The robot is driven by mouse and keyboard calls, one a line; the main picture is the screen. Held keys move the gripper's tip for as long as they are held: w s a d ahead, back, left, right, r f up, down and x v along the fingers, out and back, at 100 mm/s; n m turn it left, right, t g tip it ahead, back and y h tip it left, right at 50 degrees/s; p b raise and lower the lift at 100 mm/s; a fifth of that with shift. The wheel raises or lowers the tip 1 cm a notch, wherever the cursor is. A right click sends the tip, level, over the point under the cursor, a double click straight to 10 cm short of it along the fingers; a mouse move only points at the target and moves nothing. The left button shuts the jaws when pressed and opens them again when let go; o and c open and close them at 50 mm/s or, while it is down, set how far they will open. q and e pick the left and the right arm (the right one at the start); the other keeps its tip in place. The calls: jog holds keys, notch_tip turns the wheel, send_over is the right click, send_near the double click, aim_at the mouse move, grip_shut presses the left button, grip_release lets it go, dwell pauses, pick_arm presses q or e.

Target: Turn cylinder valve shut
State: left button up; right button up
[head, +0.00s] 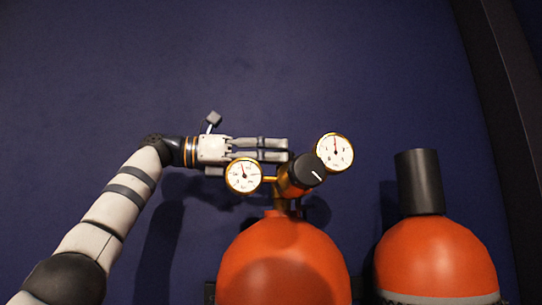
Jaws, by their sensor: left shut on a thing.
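An orange gas cylinder (283,262) stands at the bottom centre with a brass valve and regulator assembly (283,203) on top. The assembly carries a left dial gauge (244,175), a right dial gauge (335,152) and a black knob (309,170) with a white mark. My left gripper (284,150) comes in from the left, its fingers level, with the tips at the upper left of the assembly, beside the black knob. It is shut on the valve part there. The gripped part is mostly hidden. My right gripper is not in view.
A second orange cylinder (437,258) with a black cap (419,181) stands at the right, with a gap between the two. A dark blue wall (300,60) lies behind. A dark frame edge (497,110) runs down the right side.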

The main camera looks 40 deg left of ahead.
pick_arm(q)
jog(key=o, duration=1.2)
jog(key=shift+c, duration=0.2)
jog(key=shift+s, duration=0.1)
jog(key=v, duration=1.1)
jog(key=shift+s+a, duration=0.3)
